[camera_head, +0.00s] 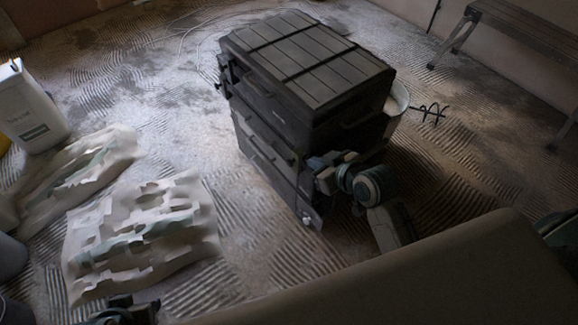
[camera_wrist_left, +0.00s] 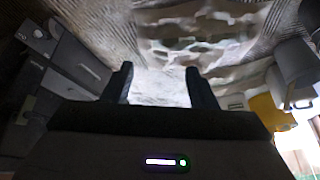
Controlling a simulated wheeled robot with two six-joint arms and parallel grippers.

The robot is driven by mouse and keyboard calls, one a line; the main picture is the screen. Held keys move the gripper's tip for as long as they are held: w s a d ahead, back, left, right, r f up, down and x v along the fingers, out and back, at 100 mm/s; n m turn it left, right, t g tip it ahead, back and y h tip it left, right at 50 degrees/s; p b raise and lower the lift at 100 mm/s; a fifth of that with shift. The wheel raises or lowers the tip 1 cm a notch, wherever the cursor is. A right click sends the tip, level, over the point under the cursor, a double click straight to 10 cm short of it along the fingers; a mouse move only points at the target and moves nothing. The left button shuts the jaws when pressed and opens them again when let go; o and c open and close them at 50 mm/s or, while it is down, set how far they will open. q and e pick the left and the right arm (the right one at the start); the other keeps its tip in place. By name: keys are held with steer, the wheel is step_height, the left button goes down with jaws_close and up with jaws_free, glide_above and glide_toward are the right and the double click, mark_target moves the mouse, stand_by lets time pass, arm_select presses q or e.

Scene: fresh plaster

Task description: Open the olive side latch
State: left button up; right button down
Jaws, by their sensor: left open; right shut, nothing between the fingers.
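A dark stacked tool box (camera_head: 300,95) with a ribbed lid stands on the floor in the middle of the head view. Small dark fittings (camera_head: 224,76) show on its left side, but I cannot tell an olive colour on any of them. My right gripper (camera_head: 318,164) is shut and empty, close against the lower part of the stack; I cannot tell whether it touches, and it hides part of that corner. My left gripper (camera_wrist_left: 158,84) is open and empty in the left wrist view, apart from the boxes. Part of it shows at the lower edge of the head view (camera_head: 122,308).
Crumpled plastic sheets (camera_head: 150,225) lie on the floor at left. A white canister (camera_head: 30,110) stands at the far left. A bucket (camera_head: 397,98) with a mixing whisk (camera_head: 432,113) is behind the stack. A bench (camera_head: 520,32) stands at the back right.

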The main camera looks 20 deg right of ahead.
steer(key=b, duration=0.2)
glide_above(294, 162)
steer(key=s, duration=0.3)
steer(key=f, duration=0.5)
steer(key=a+f, duration=0.1)
steer(key=f, duration=0.2)
steer(key=shift+w, duration=0.1)
steer(key=shift+w+f, duration=0.15)
steer(key=shift+f, duration=0.65)
arm_select(q)
steer(key=shift+w+d+f+t+h, duration=0.5)
steer(key=shift+w+d+f+t, duration=0.3)
steer(key=shift+d+f+t, duration=0.15)
